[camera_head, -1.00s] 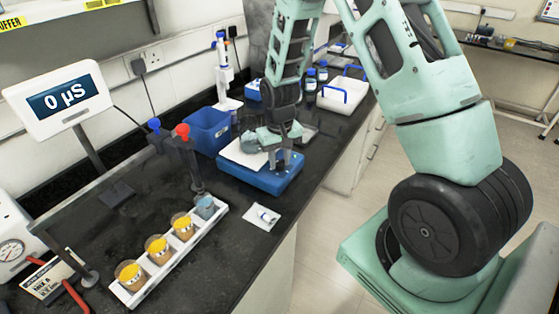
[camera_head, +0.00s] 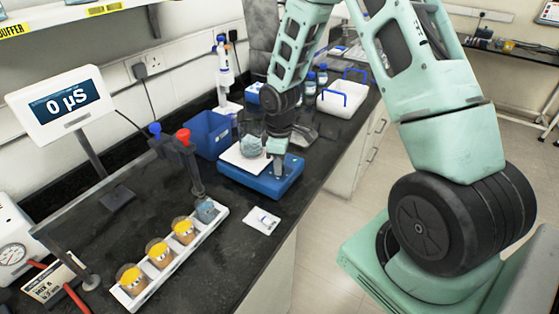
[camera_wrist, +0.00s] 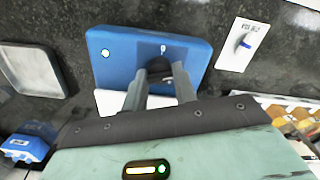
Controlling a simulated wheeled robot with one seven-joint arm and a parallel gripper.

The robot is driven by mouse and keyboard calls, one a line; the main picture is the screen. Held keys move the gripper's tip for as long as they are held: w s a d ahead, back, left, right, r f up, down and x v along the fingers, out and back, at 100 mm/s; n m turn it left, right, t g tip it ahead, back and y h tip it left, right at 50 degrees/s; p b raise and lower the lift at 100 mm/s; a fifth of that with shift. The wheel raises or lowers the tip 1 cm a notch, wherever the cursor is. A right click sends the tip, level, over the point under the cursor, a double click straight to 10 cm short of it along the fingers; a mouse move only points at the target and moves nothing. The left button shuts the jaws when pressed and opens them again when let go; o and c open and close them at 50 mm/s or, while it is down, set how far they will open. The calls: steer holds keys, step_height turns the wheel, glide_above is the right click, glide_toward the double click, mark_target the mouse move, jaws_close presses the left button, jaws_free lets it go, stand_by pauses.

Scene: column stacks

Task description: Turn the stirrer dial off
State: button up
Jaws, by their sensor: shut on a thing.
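The stirrer is a blue box (camera_head: 262,185) with a white top plate (camera_head: 238,158), and it stands near the front edge of the bench. It also shows in the wrist view (camera_wrist: 195,45). Its black dial (camera_wrist: 158,66) is on the front part and sits between the fingertips of my gripper (camera_wrist: 160,80). My gripper is shut on the dial; the fingers partly cover it. In the head view my gripper (camera_head: 279,164) points down at the stirrer and hides the dial. A glass beaker (camera_head: 252,146) stands on the white plate. A small white light (camera_wrist: 105,53) shows on the stirrer.
A blue bin (camera_head: 208,134) stands left of the stirrer. A white rack (camera_head: 160,280) with amber-filled beakers lies nearer. A small white dish (camera_head: 262,221) with a stir bar lies in front. A white tray with blue handles (camera_head: 343,97) stands farther right.

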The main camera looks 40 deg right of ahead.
steer(key=n, duration=0.2)
steer(key=n+p, duration=0.1)
steer(key=shift+r+n, duration=0.2)
steer(key=shift+n, duration=0.2)
steer(key=n+p, duration=0.2)
steer(key=n, duration=0.1)
steer(key=shift+n, duration=0.3)
steer(key=n+p, duration=0.2)
steer(key=n, duration=0.1)
steer(key=shift+f+n+p, duration=0.1)
steer(key=shift+n+p, duration=0.55)
steer(key=shift+n, duration=0.95)
steer(key=o, duration=0.7)
